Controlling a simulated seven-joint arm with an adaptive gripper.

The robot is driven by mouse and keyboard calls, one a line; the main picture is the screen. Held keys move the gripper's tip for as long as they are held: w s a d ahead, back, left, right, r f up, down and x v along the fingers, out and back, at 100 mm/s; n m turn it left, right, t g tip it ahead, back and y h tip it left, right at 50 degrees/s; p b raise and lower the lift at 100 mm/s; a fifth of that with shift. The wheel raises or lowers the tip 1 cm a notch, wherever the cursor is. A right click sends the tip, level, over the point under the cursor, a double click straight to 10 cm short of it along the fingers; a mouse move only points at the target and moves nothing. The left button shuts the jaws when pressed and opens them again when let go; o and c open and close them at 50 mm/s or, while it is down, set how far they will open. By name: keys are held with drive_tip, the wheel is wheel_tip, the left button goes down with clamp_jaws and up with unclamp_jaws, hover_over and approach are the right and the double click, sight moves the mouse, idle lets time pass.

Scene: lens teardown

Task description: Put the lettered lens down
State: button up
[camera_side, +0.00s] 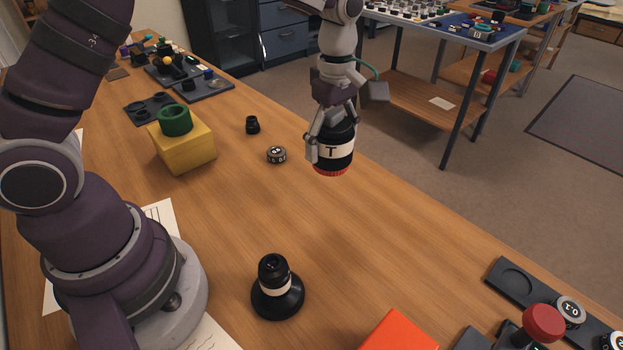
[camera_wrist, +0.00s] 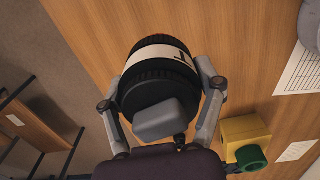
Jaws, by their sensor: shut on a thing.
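The lettered lens (camera_side: 336,151) is a black cylinder with a white band marked "T" and a red ring at its lower end. My gripper (camera_side: 330,142) is shut on it, with fingers on both sides, and holds it upright above the wooden table near its far right edge. In the wrist view the lens (camera_wrist: 155,75) sits between the two fingers of my gripper (camera_wrist: 160,90), its white band and part of the letter showing.
A yellow block (camera_side: 183,148) with a green ring (camera_side: 174,120) stands left. A small grey lettered disc (camera_side: 277,155) and a small black part (camera_side: 253,125) lie nearby. A black flared piece (camera_side: 277,292), an orange box (camera_side: 400,332) and a dark tray (camera_side: 515,278) are in front.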

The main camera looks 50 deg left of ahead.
drive_tip(key=m, duration=0.2)
hover_over(396, 265)
drive_tip(key=a, duration=0.1)
drive_tip(key=f, duration=0.6)
drive_tip(key=d+f, duration=0.1)
drive_tip(key=f, duration=0.2)
drive_tip(key=shift+f, duration=0.2)
drive_tip(key=shift+f, duration=0.25)
drive_tip(key=shift+f, duration=0.45)
drive_tip(key=o, duration=1.2)
